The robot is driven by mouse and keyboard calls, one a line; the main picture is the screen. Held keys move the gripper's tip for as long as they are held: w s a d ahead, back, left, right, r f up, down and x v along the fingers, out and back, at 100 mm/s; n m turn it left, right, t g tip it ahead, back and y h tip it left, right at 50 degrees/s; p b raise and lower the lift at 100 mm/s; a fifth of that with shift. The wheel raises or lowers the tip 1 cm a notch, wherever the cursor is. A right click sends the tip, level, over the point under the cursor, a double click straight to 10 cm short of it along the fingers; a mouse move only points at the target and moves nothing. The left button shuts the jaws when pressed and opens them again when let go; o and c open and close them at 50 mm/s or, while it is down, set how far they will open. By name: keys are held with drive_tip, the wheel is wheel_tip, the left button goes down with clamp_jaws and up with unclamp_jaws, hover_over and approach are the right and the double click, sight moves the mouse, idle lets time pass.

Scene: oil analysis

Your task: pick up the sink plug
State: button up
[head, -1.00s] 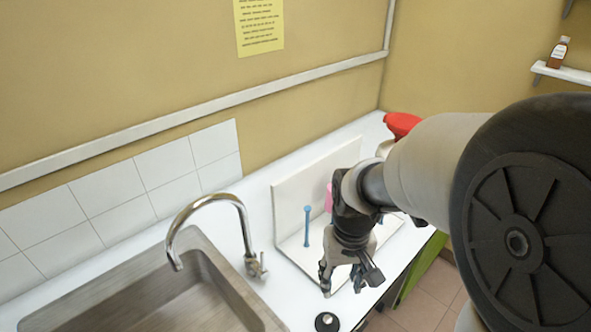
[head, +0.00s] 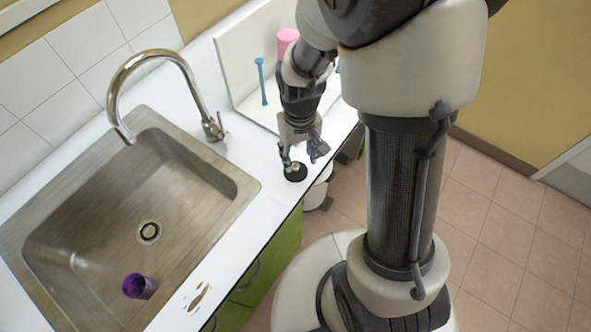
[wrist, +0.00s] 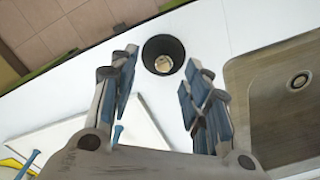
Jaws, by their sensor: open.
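The sink plug (head: 295,173) is a small round black disc with a pale knob on top. It lies on the white counter to the right of the sink. In the wrist view the plug (wrist: 163,54) shows just beyond the fingertips, between the two fingers. My gripper (head: 300,158) is open and empty, pointing down close above the plug. In the wrist view my gripper (wrist: 163,72) has its fingers spread on either side of the plug's line. Whether a finger touches the plug cannot be told.
The steel sink (head: 95,205) has a purple cup (head: 139,286) and a drain (head: 149,232) in it. A chrome faucet (head: 150,60) stands behind. A white rack with blue pegs (head: 262,82) and a pink cup (head: 287,40) is behind my gripper. The counter's front edge is close to the plug.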

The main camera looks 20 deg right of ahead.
sight(296, 166)
drive_tip(key=f, duration=0.1)
drive_tip(key=f+b, duration=0.1)
drive_tip(key=f, duration=0.1)
drive_tip(key=f+b, duration=0.1)
drive_tip(key=f, duration=0.1)
drive_tip(key=shift+w+a, duration=0.25)
drive_tip(key=shift+a, duration=0.1)
drive_tip(key=shift+r, duration=0.1)
clamp_jaws()
